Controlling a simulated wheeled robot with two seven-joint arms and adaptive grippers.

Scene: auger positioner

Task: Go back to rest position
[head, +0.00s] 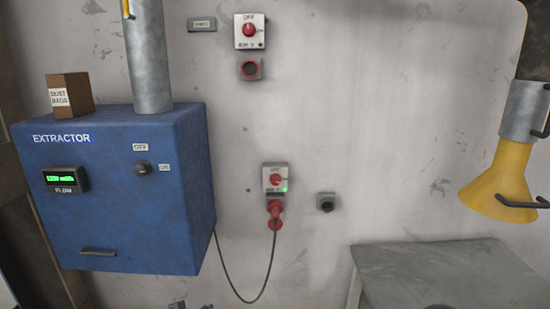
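Neither of my grippers can be made out in the head view. The blue extractor box (120,205) fills the left side. Its green display (65,179) is lit and its dark knob (143,168) sits between two small labels. A red plug (275,216) is in the lower wall socket unit (274,180), where a small green light shows. A black cable (257,296) hangs in a loop from the plug to the extractor.
A grey metal duct (149,55) rises from the extractor; a brown dust-bags box (70,93) stands on it. An upper switch (250,31) is on the wall. A yellow hood (496,183) hangs at right above a grey tabletop (430,272).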

